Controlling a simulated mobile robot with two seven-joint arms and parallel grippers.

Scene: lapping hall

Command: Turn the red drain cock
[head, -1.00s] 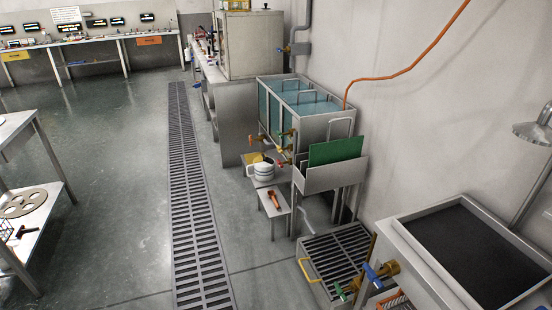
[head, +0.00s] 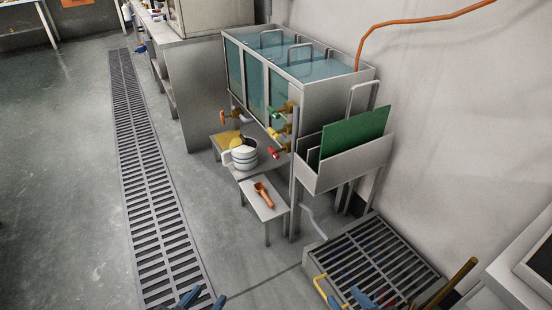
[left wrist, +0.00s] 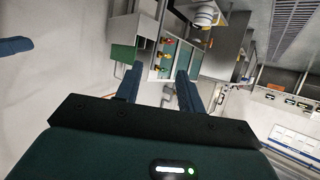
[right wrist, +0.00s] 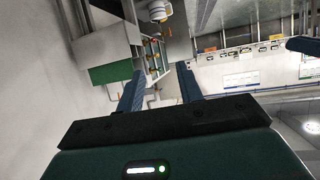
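The red drain cock (head: 275,152) is the lowest of a column of three brass-bodied cocks at the front corner of the tank (head: 325,88). The yellow cock (head: 277,133) and green cock (head: 276,113) sit above it. The red cock also shows, small and upside down, in the left wrist view (left wrist: 168,40). My left gripper (head: 203,299) shows at the bottom edge, far short of the cocks; its fingers are apart and empty in the left wrist view (left wrist: 158,86). My right gripper (head: 360,300) is partly cut off at the bottom; its fingers are apart and empty in the right wrist view (right wrist: 160,86).
An orange-handled valve (head: 229,117) is left of the cocks. A green-panel rack (head: 340,170) and floor grate (head: 372,258) lie right. Floor ahead-left is clear.

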